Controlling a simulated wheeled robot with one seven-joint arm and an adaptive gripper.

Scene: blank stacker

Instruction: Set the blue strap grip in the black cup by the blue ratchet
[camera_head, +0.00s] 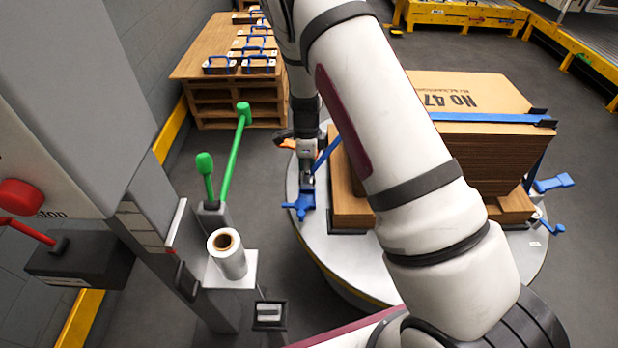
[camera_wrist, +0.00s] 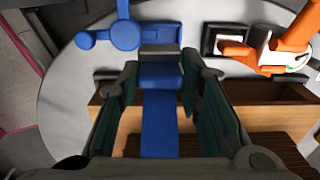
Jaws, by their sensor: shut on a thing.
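My gripper (camera_wrist: 158,82) is shut on the blue strap grip (camera_wrist: 160,76), with a finger on each side of it. The blue strap runs back from the grip between the fingers. A dark cup (camera_wrist: 161,49) shows just beyond the grip, close to the blue ratchet (camera_wrist: 122,35). The grip is lined up with the cup; I cannot tell whether it is inside. In the head view my gripper (camera_head: 308,172) points down just above the blue ratchet (camera_head: 302,205), at the left of the carton stack. My arm hides part of the stack.
The carton stack (camera_head: 470,95) stands on a round turntable (camera_head: 330,255). An orange ratchet (camera_wrist: 285,42) and a second, pale-rimmed holder (camera_wrist: 208,40) are right of the grip. Green levers (camera_head: 237,150) and a white roll (camera_head: 228,255) stand left. A pallet (camera_head: 205,70) is behind.

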